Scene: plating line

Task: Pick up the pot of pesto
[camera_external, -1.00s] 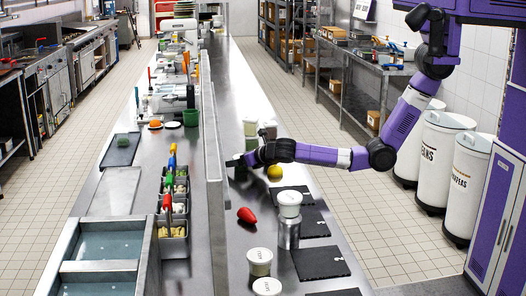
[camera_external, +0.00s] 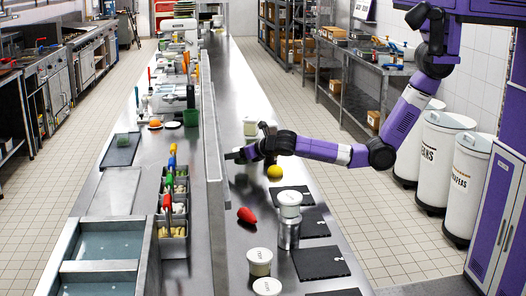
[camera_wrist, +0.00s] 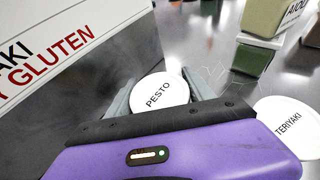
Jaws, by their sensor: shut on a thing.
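The pesto pot, with a round white lid marked PESTO (camera_wrist: 160,93), sits between the two grey fingers of my gripper (camera_wrist: 160,98) in the wrist view. The fingers are shut on it; the lid hides its body. In the external view my gripper (camera_external: 236,156) is over the steel counter beside the upright divider. I cannot make out the pot there, nor tell whether its base touches the counter.
A white lid marked TERIYAKI (camera_wrist: 287,124) is just right of my gripper. A pot marked AIOLI (camera_wrist: 280,15) stands beyond. On the counter are a yellow fruit (camera_external: 275,171), a red pepper (camera_external: 246,215) and a white-lidded shaker (camera_external: 289,205). The divider (camera_external: 212,140) is close on the left.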

